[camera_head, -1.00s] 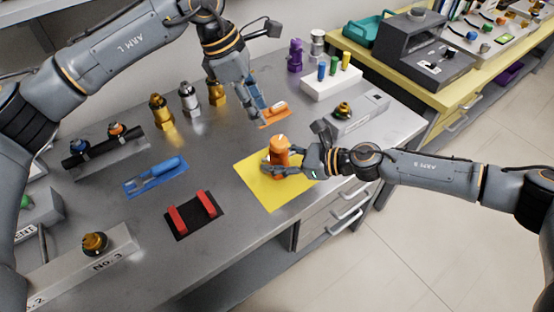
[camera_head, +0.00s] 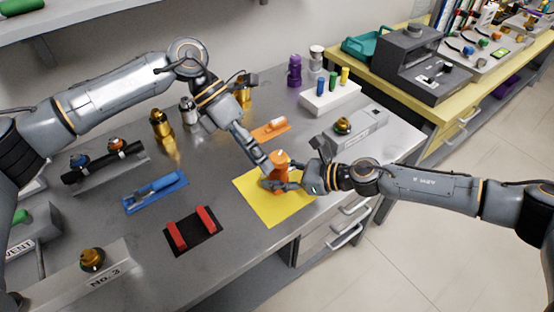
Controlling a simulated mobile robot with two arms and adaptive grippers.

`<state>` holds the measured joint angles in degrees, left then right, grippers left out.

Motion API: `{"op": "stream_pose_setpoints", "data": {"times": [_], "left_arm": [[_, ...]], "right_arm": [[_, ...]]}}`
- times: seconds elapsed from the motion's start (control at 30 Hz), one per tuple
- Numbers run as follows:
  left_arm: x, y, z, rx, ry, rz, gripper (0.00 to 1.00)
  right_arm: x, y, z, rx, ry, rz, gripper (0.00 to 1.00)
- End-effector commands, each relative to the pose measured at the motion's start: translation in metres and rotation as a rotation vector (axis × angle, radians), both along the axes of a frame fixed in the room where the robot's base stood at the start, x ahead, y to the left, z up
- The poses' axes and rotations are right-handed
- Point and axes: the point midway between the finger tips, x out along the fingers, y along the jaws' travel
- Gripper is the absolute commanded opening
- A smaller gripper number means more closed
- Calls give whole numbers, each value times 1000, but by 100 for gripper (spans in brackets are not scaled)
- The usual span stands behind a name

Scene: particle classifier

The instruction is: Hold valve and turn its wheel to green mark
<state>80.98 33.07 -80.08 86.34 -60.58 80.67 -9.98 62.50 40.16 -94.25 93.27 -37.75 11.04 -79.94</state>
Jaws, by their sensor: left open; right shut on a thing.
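The orange valve (camera_head: 281,158) stands roughly upright over the yellow mat (camera_head: 255,205), with a small pale mark on its top. My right gripper (camera_head: 280,183) is shut on its lower body from the right. My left gripper (camera_head: 267,167) is open, angled down from the upper left, with its fingertips close beside the valve's upper part; I cannot tell whether they touch it. The wheel's details and a green mark cannot be made out at this size.
An orange mat (camera_head: 270,130) with a tool lies behind the yellow mat. A blue tool tray (camera_head: 155,193) and a black mat (camera_head: 192,233) with red blocks lie to the left. Brass fittings (camera_head: 161,128) stand at the back. A grey block (camera_head: 357,131) with a knob stands at the right.

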Motion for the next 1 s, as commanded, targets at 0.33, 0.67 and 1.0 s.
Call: {"op": "stream_pose_setpoints", "data": {"times": [0.33, 0.67, 1.0], "left_arm": [[-23, 9, -20, -74, 895, 603, 62], [17, 49, -47, -87, 1753, 1125, 62], [41, 77, -71, -100, 2147, 1317, 62]], "right_arm": [[-3, -2, -8, -6, 15, 0, 0], [-4, -2, -8, -7, 15, 0, 0], [-4, -2, -8, -7, 15, 0, 0]]}}
